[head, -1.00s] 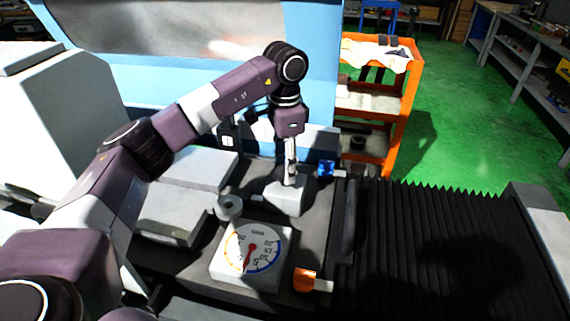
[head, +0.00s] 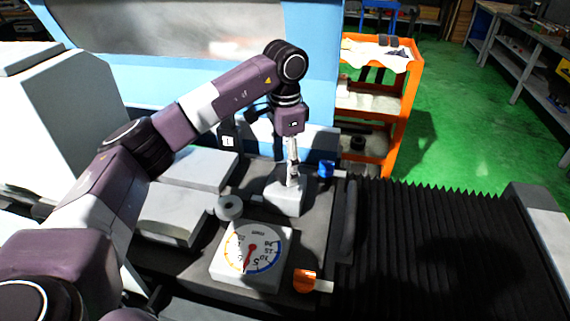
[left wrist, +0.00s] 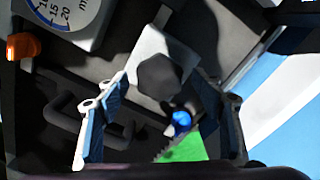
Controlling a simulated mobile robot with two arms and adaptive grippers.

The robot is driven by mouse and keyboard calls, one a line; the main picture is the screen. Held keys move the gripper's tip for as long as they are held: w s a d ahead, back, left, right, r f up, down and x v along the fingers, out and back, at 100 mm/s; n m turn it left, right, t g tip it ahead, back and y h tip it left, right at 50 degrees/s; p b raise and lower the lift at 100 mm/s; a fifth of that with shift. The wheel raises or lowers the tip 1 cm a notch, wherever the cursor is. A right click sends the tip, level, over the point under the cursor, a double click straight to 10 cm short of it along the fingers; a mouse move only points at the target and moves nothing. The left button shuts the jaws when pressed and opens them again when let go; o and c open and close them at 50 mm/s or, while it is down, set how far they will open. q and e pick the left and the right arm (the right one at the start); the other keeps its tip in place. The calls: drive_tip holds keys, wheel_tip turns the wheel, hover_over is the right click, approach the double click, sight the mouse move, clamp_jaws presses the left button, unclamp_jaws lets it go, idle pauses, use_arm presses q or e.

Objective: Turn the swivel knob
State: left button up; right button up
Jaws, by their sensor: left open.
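A dark six-sided knob (left wrist: 159,75) sits on a pale grey block in the left wrist view. In the head view the block (head: 286,198) is on the dark machine bed, and the knob is mostly hidden by my gripper. My left gripper (head: 291,178) points down over the block. In the left wrist view its two fingers (left wrist: 163,80) are spread, one on each side of the knob, with gaps showing. I cannot tell how far the tips are above it. My right gripper is not in view.
A round dial gauge (head: 252,248) lies in front of the block. A grey round part (head: 229,207), a blue knob (head: 326,169) and an orange knob (head: 304,281) are nearby. A black bellows cover (head: 440,240) is at right; an orange cart (head: 402,110) stands behind.

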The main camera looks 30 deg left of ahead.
sight(285, 168)
use_arm(q)
wheel_tip(285, 168, up, 12)
idle(0.4)
drive_tip(key=shift+f, duration=0.1)
idle(0.3)
